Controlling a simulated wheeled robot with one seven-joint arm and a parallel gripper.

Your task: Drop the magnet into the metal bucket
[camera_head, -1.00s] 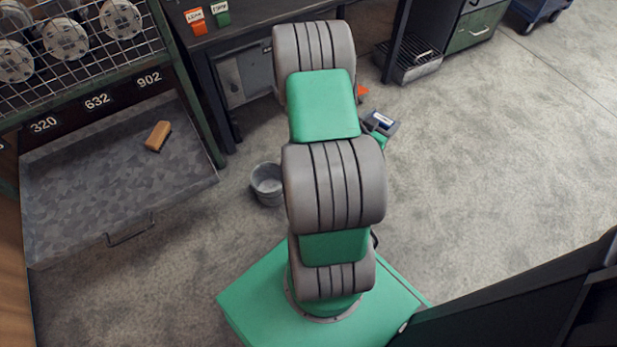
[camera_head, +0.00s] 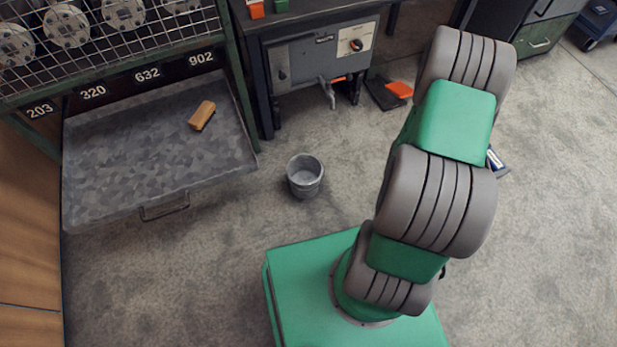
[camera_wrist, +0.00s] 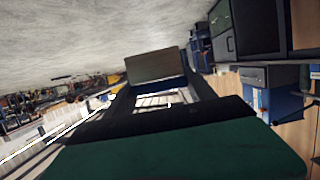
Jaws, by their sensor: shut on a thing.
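The metal bucket (camera_head: 305,177) is a small grey pail standing upright on the floor, left of my arm in the head view. It looks empty. In the wrist view my gripper (camera_wrist: 157,86) is shut on a block with a grey-brown face and a blue edge, which I take to be the magnet (camera_wrist: 152,66). In the head view my arm hides the gripper. The bucket is well apart from the arm.
An open grey drawer (camera_head: 120,165) juts out at the left, with a brown block (camera_head: 202,115) in it. A workbench with a grey panel (camera_head: 320,62) stands behind the bucket. An orange-topped item (camera_head: 399,90) lies on the floor. Floor around the bucket is clear.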

